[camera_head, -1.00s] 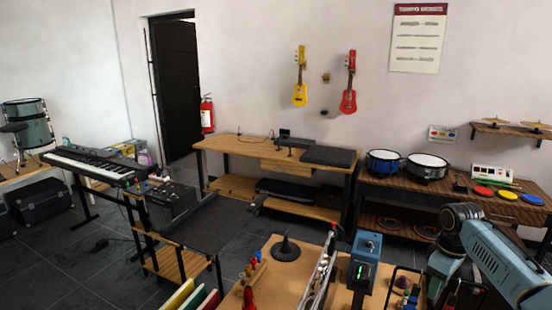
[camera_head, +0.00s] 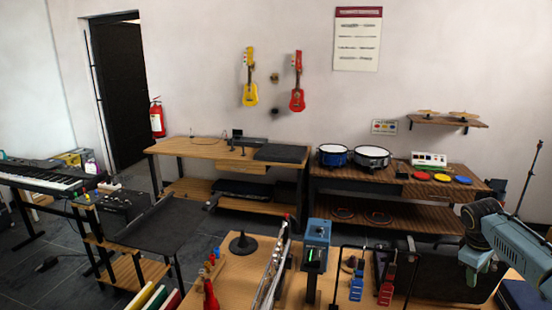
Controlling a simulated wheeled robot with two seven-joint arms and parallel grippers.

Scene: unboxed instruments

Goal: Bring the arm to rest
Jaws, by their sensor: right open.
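My right arm comes in from the right edge, with a grey-blue forearm bent down at a dark joint. My right gripper (camera_head: 472,278) hangs at its end over the right part of the near wooden table (camera_head: 235,284). It is small and dark, its jaws are open, and I see nothing held between them. My left arm and gripper are out of view.
Drums (camera_head: 371,157) stand on the back bench.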

